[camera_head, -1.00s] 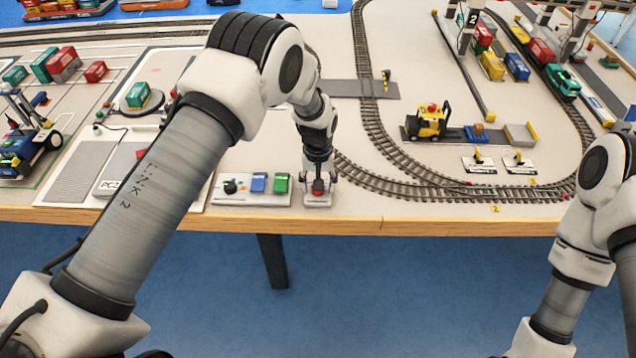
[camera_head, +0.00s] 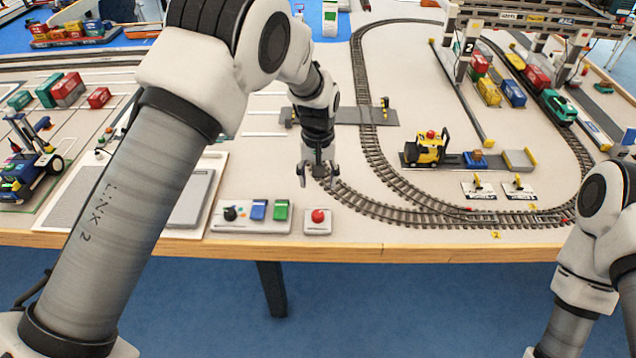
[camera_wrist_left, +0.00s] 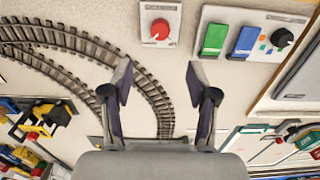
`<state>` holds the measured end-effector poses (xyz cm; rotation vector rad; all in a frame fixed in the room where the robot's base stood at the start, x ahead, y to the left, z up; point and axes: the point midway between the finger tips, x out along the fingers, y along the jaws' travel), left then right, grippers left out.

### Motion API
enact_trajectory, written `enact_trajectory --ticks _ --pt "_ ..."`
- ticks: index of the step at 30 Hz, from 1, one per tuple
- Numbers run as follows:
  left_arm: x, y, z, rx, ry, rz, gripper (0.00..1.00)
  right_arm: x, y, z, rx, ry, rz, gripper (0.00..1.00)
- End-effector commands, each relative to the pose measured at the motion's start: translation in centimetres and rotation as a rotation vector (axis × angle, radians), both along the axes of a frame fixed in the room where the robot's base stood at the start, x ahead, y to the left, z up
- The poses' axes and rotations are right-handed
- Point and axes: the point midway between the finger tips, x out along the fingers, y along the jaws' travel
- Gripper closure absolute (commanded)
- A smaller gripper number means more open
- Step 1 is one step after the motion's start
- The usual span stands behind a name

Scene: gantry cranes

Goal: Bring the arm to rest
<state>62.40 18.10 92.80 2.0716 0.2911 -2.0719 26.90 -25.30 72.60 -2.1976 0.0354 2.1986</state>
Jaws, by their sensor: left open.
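My left gripper (camera_head: 319,178) hangs above the table, over the left end of the curved track. Its jaws are open and empty, with a clear gap between the fingertips in the left wrist view (camera_wrist_left: 161,75). The red button (camera_head: 318,216) on its small white box stands at the table's front edge, nearer the edge than the gripper and apart from it. In the left wrist view the red button (camera_wrist_left: 160,29) lies beyond the fingertips. My right arm shows at the right edge, but its gripper is out of view.
A control panel (camera_head: 251,216) with a black knob and blue and green switches sits left of the red button. Curved rails (camera_head: 420,194) and a yellow forklift (camera_head: 427,149) stand to the right. Gantry cranes (camera_head: 463,50) rise at the back right. The table's front edge (camera_head: 420,250) is close.

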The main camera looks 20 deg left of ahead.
Motion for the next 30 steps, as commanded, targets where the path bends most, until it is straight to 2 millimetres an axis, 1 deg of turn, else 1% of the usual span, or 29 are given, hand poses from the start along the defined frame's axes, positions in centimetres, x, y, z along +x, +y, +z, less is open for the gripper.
enact_trajectory --ticks 9,11,13,14,15,17,18,20,21,23,24,26,27,28,29,30 --pt "-0.1 0.0 -0.3 0.000 0.004 0.000 0.41 0.0 0.0 0.0 0.000 0.000 0.000 1.00" --pt "-0.5 0.1 -1.3 -0.002 0.023 0.002 0.41 0.0 0.0 0.0 0.000 0.000 0.000 1.00" --pt "-1.8 0.6 -4.0 -0.008 0.076 0.014 0.41 0.0 0.0 0.0 0.000 0.000 0.000 1.00" --pt "-3.0 0.9 -5.3 -0.011 0.109 0.022 0.41 0.0 0.0 0.0 0.000 0.000 0.000 1.00" --pt "-5.1 1.4 -7.2 -0.012 0.168 0.033 0.41 0.0 0.0 0.0 0.000 0.000 0.000 1.00" --pt "-9.1 2.3 -10.4 -0.011 0.261 0.048 0.41 0.0 0.0 0.0 0.000 0.000 0.000 1.00" --pt "-12.0 3.0 -12.6 -0.011 0.313 0.058 0.41 0.0 0.0 0.0 0.000 0.000 0.000 1.00" --pt "-16.6 4.0 -15.6 -0.007 0.369 0.062 0.41 0.0 0.0 0.0 0.000 0.000 0.000 1.00" --pt "-19.8 4.7 -17.4 -0.006 0.396 0.057 0.41 0.0 0.0 0.0 0.000 0.000 0.000 1.00" --pt "-24.8 5.6 -19.7 -0.006 0.422 0.043 0.41 0.0 0.0 0.0 0.000 0.000 0.000 1.00" --pt "-28.3 6.1 -20.8 -0.009 0.429 0.026 0.41 0.0 0.0 0.0 0.000 0.000 0.000 1.00" --pt "-33.7 6.8 -21.7 -0.015 0.420 -0.011 0.41 0.0 0.0 0.0 0.000 0.000 0.000 1.00" --pt "-36.5 7.0 -21.7 -0.020 0.393 -0.042 0.41 0.0 0.0 0.0 0.000 0.000 0.000 1.00" --pt "-37.8 7.1 -21.5 -0.023 0.361 -0.067 0.41 0.0 0.0 0.0 0.000 0.000 0.000 1.00" --pt "-38.7 7.2 -21.2 -0.026 0.322 -0.091 0.41 0.0 0.0 0.0 0.000 0.000 0.000 1.00" --pt "-39.1 7.2 -20.7 -0.028 0.264 -0.123 0.41 0.0 0.0 0.0 0.000 0.000 0.000 1.00"
